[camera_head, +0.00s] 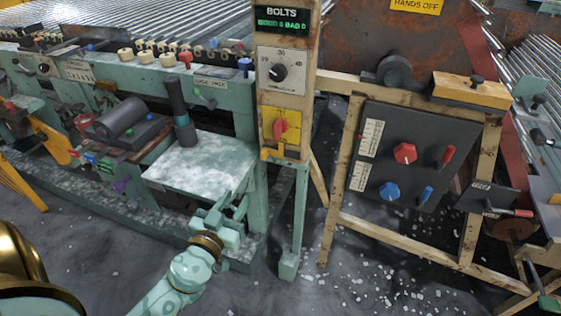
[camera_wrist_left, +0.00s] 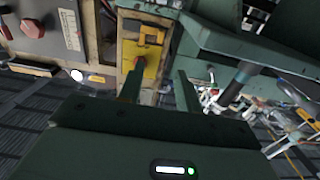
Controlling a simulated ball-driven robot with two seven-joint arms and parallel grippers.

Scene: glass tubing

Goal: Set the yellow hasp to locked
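The yellow hasp (camera_head: 283,156) is a small fitting low on the beige post, just below a yellow plate (camera_head: 294,121) with a red rotary handle (camera_head: 281,130). In the left wrist view the hasp (camera_wrist_left: 150,36) shows as a yellow loop at the edge of the yellow plate (camera_wrist_left: 151,66). Whether it is locked is too small to tell. My left gripper (camera_head: 232,204) is below and left of the post, apart from the hasp. In its wrist view its fingers (camera_wrist_left: 159,80) stand apart with nothing between them, one overlapping the plate's edge. My right gripper is not in view.
A pale green table (camera_head: 195,165) with a dark upright cylinder (camera_head: 180,110) stands left of the post. A dial (camera_head: 279,72) sits above the plate. A dark panel (camera_head: 425,135) with red and blue knobs stands right. Open floor lies in front.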

